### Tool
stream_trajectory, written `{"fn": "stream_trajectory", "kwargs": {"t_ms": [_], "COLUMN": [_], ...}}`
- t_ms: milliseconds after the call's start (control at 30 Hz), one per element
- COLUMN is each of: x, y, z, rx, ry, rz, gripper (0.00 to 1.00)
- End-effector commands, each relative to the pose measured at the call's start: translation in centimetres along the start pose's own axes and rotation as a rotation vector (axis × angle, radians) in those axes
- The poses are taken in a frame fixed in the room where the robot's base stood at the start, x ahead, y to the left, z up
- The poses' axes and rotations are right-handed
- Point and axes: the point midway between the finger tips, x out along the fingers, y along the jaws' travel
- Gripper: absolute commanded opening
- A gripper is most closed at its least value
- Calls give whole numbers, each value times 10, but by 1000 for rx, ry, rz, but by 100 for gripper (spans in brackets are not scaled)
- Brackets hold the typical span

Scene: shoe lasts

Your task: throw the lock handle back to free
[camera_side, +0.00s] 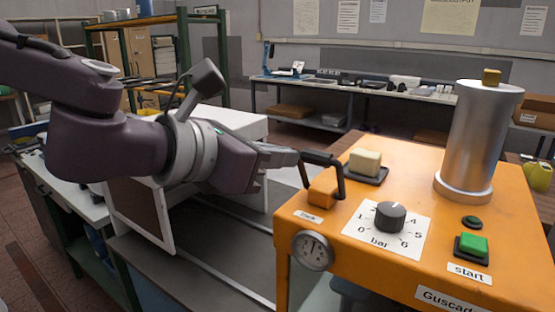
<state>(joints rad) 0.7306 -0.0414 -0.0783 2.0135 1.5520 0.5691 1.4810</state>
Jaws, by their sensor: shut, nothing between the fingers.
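The lock handle (341,182) is a black bar with an orange block at its base, above a small label on the left part of the orange machine top. It stands up from the block. My gripper (296,157) is shut and empty, level with the top of the handle. Its tips point right and are at or very close to the handle's upper left end; I cannot tell whether they touch.
The orange machine (395,265) carries a cream block (365,162) on a dark plate, a black pressure knob (390,217), a green start button (471,246) and a metal cylinder (473,145). A white box (225,125) stands behind my gripper.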

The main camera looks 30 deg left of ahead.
Motion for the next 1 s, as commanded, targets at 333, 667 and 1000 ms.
{"fn": "stream_trajectory", "kwargs": {"t_ms": [333,667,1000], "x": [16,41,65], "y": [8,16,22], "z": [21,39,48], "rx": [-3,-2,0], "ry": [-1,0,1], "rz": [2,1,1], "gripper": [0,0,0]}}
